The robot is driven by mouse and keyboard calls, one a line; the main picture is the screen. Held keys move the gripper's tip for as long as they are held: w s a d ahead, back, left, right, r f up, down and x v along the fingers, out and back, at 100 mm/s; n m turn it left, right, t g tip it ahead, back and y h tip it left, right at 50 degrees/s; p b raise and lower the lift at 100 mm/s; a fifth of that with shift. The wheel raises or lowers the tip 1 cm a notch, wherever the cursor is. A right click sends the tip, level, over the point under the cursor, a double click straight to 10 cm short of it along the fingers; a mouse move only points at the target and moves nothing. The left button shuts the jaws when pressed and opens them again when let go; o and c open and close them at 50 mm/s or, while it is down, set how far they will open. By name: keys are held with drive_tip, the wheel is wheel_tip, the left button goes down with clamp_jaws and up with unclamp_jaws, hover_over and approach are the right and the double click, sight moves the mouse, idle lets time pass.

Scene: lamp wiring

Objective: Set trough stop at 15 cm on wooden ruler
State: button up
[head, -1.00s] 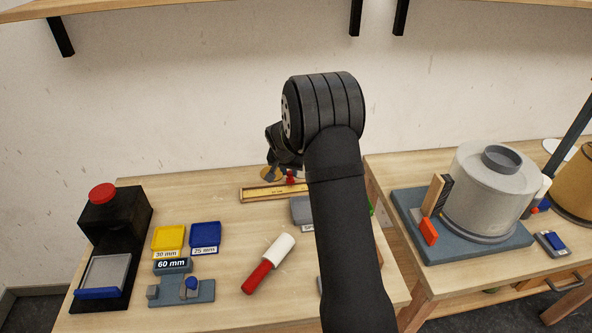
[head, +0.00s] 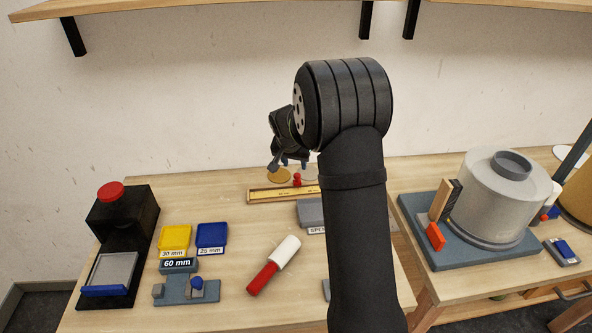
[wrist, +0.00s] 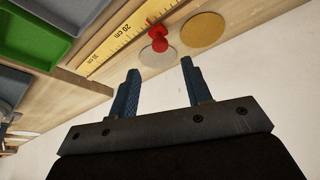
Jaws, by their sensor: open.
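The wooden ruler (head: 262,196) lies in a trough at the back of the bench. In the wrist view the ruler (wrist: 105,45) shows a "20 cm" label. The red trough stop (wrist: 158,38) stands at the ruler's edge near that label; it also shows in the head view (head: 297,179). My gripper (wrist: 161,82) is open and empty, its two blue fingers apart. The stop appears beyond the fingertips, between their lines, and not touching them. In the head view my gripper (head: 287,162) is above and behind the stop, partly hidden by my arm. The 15 cm mark cannot be made out.
A gold disc (wrist: 203,29) and a grey disc (wrist: 158,55) lie beside the stop. A green tray (wrist: 35,35) is across the ruler. A grey block (head: 309,212) and a red-and-white cylinder (head: 272,266) lie in front. Yellow (head: 174,238) and blue (head: 211,235) trays stand left.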

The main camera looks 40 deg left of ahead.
sight(297, 175)
drive_tip(key=v, duration=1)
drive_tip(key=shift+r, duration=0.25)
drive_tip(key=shift+f, duration=0.1)
drive_tip(key=x, duration=1.7)
drive_tip(key=shift+f, duration=0.15)
idle(0.6)
drive_tip(key=v, duration=1.7)
